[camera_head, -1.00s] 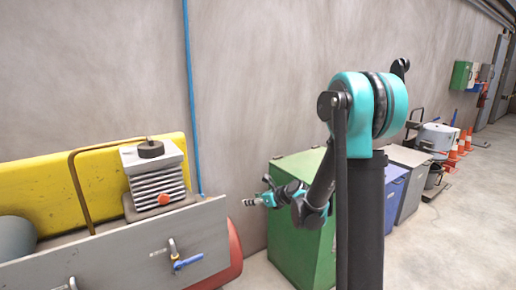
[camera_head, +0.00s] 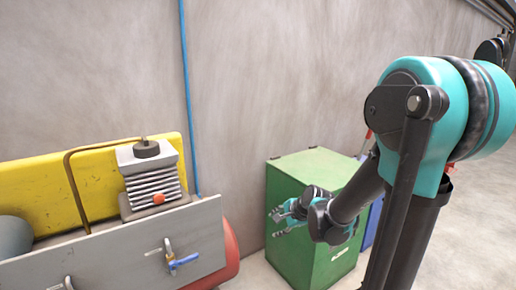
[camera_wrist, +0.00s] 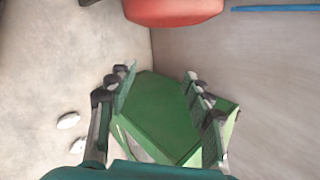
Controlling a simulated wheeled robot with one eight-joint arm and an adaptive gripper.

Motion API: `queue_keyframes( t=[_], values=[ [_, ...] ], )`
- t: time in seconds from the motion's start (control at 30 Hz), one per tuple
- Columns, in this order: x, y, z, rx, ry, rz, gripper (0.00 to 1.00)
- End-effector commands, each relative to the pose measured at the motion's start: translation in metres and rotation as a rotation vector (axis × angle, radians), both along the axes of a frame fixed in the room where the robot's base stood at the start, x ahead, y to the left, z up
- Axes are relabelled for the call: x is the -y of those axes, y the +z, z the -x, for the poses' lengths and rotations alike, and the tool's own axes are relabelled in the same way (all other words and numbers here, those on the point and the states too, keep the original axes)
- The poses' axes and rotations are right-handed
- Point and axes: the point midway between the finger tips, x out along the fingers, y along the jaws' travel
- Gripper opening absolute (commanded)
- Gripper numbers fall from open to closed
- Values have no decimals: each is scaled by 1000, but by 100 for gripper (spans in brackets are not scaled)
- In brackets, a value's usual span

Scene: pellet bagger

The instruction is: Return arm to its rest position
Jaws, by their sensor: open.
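My gripper (camera_head: 283,217) is open and empty in front of the green cabinet (camera_head: 312,171) in the head view. My arm comes in from the right, with its large teal joint high at the right side and the forearm slanting down to the left. In the wrist view my gripper (camera_wrist: 158,88) shows its two fingers spread apart, with the green cabinet (camera_wrist: 163,108) beyond and between them. Nothing is held. I cannot tell the exact gap between the fingers and the cabinet.
A grey panel with blue-handled valves (camera_head: 120,250), a finned compressor block (camera_head: 150,180) and a yellow panel (camera_head: 40,183) stand left. A red tank (camera_head: 231,250) lies behind the grey panel and shows in the wrist view (camera_wrist: 172,8).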

Motion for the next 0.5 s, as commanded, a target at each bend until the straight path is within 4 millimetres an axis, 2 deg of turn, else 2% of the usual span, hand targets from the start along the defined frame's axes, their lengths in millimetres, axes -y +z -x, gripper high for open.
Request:
queue_keyframes(
  t=[0.03,0.3,0.5],
  values=[
    [12,-4,19,26,79,101,51],
    [78,-31,115,107,615,647,51],
    [112,-46,162,99,919,883,51]
  ],
)
